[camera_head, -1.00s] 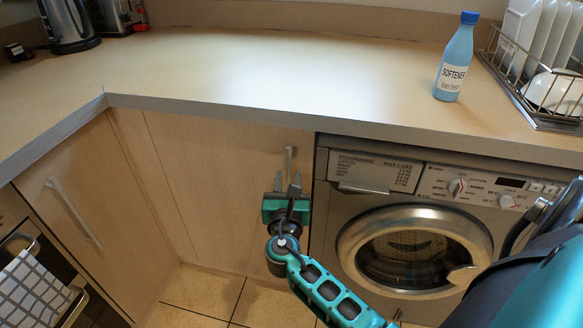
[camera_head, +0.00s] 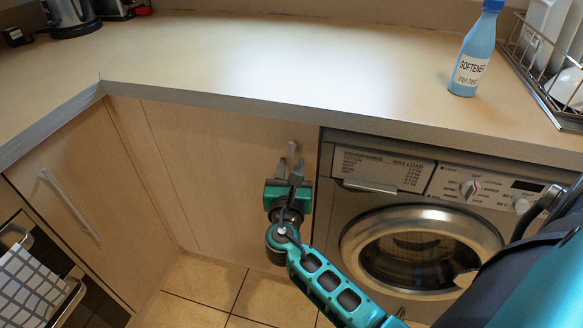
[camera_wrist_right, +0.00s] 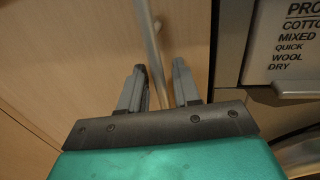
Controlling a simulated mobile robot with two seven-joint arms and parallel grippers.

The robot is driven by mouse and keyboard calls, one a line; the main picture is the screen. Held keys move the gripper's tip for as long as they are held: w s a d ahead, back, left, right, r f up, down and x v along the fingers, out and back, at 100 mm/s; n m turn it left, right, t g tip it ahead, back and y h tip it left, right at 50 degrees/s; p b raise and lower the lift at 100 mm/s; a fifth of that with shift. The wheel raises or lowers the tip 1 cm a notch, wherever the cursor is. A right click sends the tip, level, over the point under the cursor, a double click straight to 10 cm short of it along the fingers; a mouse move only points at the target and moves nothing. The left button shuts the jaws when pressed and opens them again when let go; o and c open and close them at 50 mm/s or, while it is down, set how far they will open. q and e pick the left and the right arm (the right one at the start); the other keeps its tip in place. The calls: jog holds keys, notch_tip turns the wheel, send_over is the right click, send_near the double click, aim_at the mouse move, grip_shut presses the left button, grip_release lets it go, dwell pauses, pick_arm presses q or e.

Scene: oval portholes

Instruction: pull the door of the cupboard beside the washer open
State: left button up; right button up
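The cupboard door (camera_head: 225,165) beside the washer is light wood and looks shut. Its vertical bar handle (camera_head: 293,150) is near the door's right edge, and its lower part is hidden by my gripper in the head view. My right gripper (camera_head: 288,170) is at the handle with its fingers apart. In the right wrist view the handle (camera_wrist_right: 154,60) runs down between the two open fingers (camera_wrist_right: 160,88), with gaps on both sides. The washer (camera_head: 420,230) stands right of the door. My left gripper is not in view.
The worktop (camera_head: 280,70) overhangs above the door. A softener bottle (camera_head: 472,55) and a dish rack (camera_head: 550,85) stand on it at the right. Another cupboard door (camera_head: 85,215) with a bar handle is at the left. The tiled floor (camera_head: 205,285) below is clear.

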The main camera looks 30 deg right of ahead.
grip_shut()
dwell(0.3)
jog(key=shift+a, duration=0.15)
